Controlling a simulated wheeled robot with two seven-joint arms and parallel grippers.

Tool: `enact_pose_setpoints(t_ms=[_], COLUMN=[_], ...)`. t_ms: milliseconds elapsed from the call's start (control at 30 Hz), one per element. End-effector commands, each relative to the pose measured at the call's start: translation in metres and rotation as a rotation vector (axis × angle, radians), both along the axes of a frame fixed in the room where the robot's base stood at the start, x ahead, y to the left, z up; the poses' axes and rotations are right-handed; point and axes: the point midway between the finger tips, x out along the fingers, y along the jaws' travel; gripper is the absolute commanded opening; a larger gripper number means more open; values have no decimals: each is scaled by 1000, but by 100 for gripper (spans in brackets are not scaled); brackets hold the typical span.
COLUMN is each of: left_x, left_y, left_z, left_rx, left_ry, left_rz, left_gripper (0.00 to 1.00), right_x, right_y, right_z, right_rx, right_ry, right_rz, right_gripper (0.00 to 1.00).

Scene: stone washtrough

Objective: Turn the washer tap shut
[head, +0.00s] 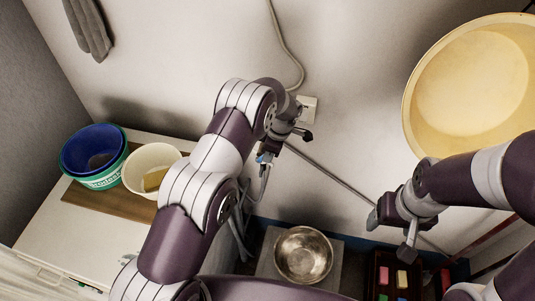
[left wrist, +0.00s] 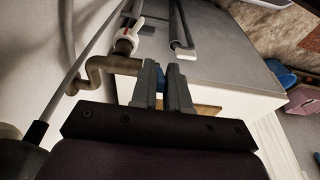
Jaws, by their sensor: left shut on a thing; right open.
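The washer tap shows in the left wrist view as a bent brass pipe (left wrist: 96,72) at the wall, with a white-and-red hose fitting (left wrist: 126,38) on it. My left gripper (left wrist: 164,70) is shut at the tap's end, on what seems to be its handle, mostly hidden between the fingers. In the head view my left gripper (head: 267,156) is at the wall, with a small blue part beside its tips; the arm hides most of the tap. My right gripper (head: 391,235) is open and empty, away from the tap on the right.
A metal bowl (head: 303,255) stands below, right of the tap. Blue and green tubs (head: 92,150) and a cream bucket (head: 152,168) stand on the left. A large yellow basin (head: 425,95) is at upper right. Hoses and a wall pipe (head: 330,175) run near the tap.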

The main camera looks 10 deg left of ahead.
Motion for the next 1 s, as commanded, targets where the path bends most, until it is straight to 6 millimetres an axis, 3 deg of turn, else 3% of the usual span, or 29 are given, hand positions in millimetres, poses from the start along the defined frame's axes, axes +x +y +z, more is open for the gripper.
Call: enact_pose_setpoints(t_ms=[267, 300, 333, 667, 767, 900, 967, 1000], left_x=[-1, -1, -1, 0, 1, 0, 0, -1], left_y=[-2, -2, -2, -2, -6, -15, -20, -22], left_z=[-1, -1, -1, 2, 14, 53, 75, 94], left_rx=[-4, -4, -3, -2, -3, -3, -3, -2], left_ry=[1, 1, 1, 1, -3, -4, -3, 1], left_rz=[0, -1, -1, 0, -2, -2, -2, -2], left_gripper=[0, 28, 38, 38, 38, 38, 38, 38], right_x=[0, 0, 0, 0, 0, 0, 0, 0], right_y=[0, 0, 0, 0, 0, 0, 0, 0], right_z=[0, 0, 0, -3, -12, -26, -18, 0], right_rx=[0, 0, 0, 0, 0, 0, 0, 0], right_ry=[0, 0, 0, 0, 0, 1, 1, 1], right_rz=[0, 0, 0, 0, 0, 0, 0, 0], right_gripper=[73, 73, 73, 73, 73, 73, 73, 73])
